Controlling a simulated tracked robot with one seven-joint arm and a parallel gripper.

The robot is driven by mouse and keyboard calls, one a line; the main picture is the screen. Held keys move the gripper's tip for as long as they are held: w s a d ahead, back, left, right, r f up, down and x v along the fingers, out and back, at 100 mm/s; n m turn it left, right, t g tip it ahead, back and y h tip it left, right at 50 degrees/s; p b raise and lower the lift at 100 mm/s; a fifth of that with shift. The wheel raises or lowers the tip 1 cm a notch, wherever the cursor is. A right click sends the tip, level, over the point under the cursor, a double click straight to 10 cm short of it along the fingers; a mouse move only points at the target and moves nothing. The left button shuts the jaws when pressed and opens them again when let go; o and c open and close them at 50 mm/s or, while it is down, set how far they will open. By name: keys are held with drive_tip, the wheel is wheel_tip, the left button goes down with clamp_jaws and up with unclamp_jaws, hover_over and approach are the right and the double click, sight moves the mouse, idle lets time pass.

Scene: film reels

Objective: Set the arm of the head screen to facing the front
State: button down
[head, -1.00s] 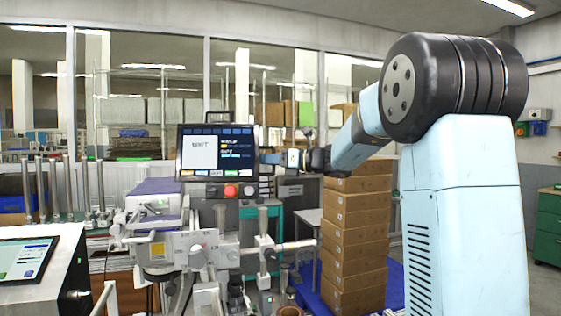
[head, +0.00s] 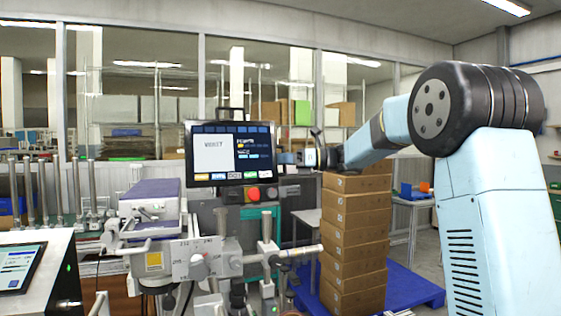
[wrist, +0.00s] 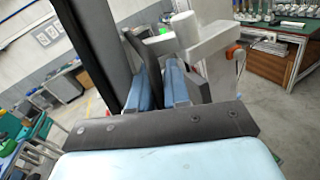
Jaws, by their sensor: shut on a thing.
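The head screen (head: 231,154) is a black panel with a lit display, facing my head camera at a slight angle. A grey control box with a red button (head: 253,194) sits under it. The arm that carries the screen is mostly hidden behind it. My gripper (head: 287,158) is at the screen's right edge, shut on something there. In the wrist view, the gripper's blue-padded fingers (wrist: 162,84) are close together beside a long dark slab, probably the screen's edge (wrist: 92,40). The exact grip is hard to make out.
A bench machine with a grey measuring head (head: 198,258) stands below the screen. Stacked cardboard boxes (head: 354,235) stand on a blue pallet (head: 415,288) under my arm. A tilted tablet panel (head: 20,268) is at the lower left. Open floor shows in the wrist view.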

drive_tip(key=shift+d, duration=0.1)
drive_tip(key=c, duration=1.5)
unclamp_jaws()
drive_tip(key=shift+o, duration=0.2)
drive_tip(key=d, duration=1.3)
drive_tip(key=shift+s+d, duration=0.35)
drive_tip(key=shift+d, duration=0.05)
drive_tip(key=shift+f, duration=0.1)
